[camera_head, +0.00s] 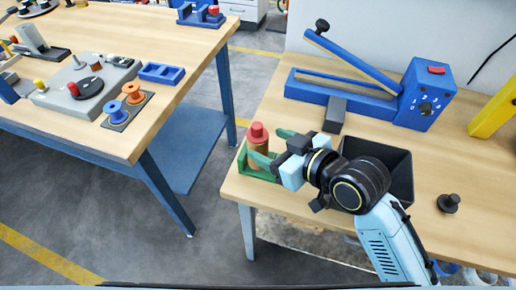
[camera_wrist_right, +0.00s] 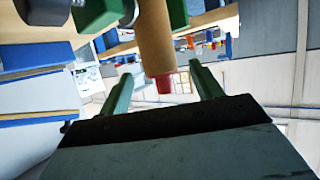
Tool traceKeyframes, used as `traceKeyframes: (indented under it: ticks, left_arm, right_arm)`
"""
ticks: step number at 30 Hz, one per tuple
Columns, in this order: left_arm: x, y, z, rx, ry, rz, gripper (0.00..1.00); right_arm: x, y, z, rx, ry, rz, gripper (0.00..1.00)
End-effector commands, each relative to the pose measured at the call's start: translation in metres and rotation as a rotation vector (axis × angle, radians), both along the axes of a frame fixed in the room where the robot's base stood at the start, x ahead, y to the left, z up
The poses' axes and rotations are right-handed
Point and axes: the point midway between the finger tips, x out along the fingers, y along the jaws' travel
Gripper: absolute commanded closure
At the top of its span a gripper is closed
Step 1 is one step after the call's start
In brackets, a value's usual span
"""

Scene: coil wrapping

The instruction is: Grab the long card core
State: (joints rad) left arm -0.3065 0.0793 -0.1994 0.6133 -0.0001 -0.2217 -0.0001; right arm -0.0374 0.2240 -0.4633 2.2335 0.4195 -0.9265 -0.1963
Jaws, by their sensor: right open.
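The long card core (camera_head: 260,146), a brown tube with a red top, stands upright in a green holder (camera_head: 249,169) near the left edge of the right-hand table. My right gripper (camera_head: 272,146) is open at the core's upper part, its green fingers pointing left. The near finger overlaps the core in the head view. In the right wrist view, the brown core (camera_wrist_right: 153,38) and its red end show in the gap between the open fingers (camera_wrist_right: 160,73). I cannot tell how deep the core sits between them. My left gripper is out of view.
A blue lever device (camera_head: 430,95) with a dial stands at the back. A black bin (camera_head: 398,165) is behind my right wrist, and a black knob (camera_head: 449,202) is to the right. The left table holds orange and blue spools (camera_head: 125,105). A floor gap separates the tables.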

Motion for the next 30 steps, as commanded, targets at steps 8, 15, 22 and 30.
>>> traceKeyframes:
  ticks: [8,15,22,30]
  left_arm:
    - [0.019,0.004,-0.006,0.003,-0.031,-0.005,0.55]
    - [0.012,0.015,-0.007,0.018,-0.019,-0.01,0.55]
    - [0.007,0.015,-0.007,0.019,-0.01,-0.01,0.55]
    - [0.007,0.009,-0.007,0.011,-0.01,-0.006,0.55]
  right_arm:
    - [0.027,0.026,-0.015,0.002,0.002,-0.001,0.35]
    - [0.032,0.031,-0.017,0.0,0.0,0.0,0.35]
    - [0.031,0.03,-0.017,0.0,0.0,0.0,0.55]
    - [0.031,0.03,-0.017,0.0,0.0,0.0,0.83]
